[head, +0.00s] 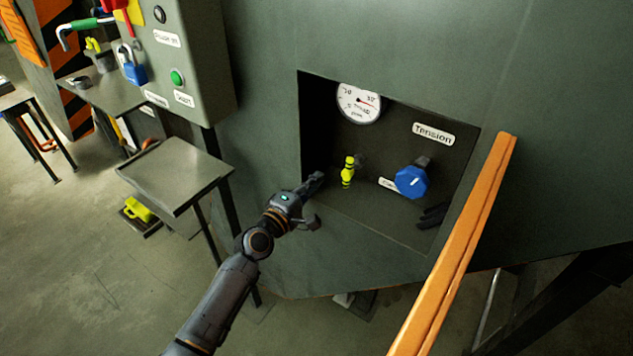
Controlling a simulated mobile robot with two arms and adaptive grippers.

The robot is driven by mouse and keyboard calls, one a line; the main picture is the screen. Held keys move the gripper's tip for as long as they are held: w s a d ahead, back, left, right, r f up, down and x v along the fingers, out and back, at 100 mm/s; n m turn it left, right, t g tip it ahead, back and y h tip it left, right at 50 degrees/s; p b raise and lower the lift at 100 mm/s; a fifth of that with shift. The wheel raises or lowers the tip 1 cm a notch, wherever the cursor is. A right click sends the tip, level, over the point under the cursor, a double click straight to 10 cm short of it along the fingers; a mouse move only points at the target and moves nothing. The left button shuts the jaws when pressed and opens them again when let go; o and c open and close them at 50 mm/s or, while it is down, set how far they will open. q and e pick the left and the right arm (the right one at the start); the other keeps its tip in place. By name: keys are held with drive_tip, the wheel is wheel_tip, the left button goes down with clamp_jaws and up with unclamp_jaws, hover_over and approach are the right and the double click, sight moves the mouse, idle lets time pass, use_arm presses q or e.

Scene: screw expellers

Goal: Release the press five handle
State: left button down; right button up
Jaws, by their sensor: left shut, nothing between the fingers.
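A dark recess (390,215) in the large green machine body holds a yellow handle (348,172), a blue knob (411,182) and a round gauge (359,103). A label reading "Tension" (433,134) is on its back wall. No visible label names press five, so I cannot tell which part is its handle. My left gripper (316,200) is shut and empty at the recess's lower left edge. It is left of and below the yellow handle, with a visible gap between them. My right gripper is not in view.
An orange rail (460,240) slants up at the right of the recess. A grey control box (186,60) with a green button (177,78) and a blue padlock (134,70) is at upper left. A metal side table (178,172) stands below it. Floor at lower left is clear.

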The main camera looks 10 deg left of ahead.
use_arm(q)
drive_tip(key=v, duration=0.9)
drive_tip(key=shift+s+b, duration=0.3)
drive_tip(key=shift+s, duration=0.1)
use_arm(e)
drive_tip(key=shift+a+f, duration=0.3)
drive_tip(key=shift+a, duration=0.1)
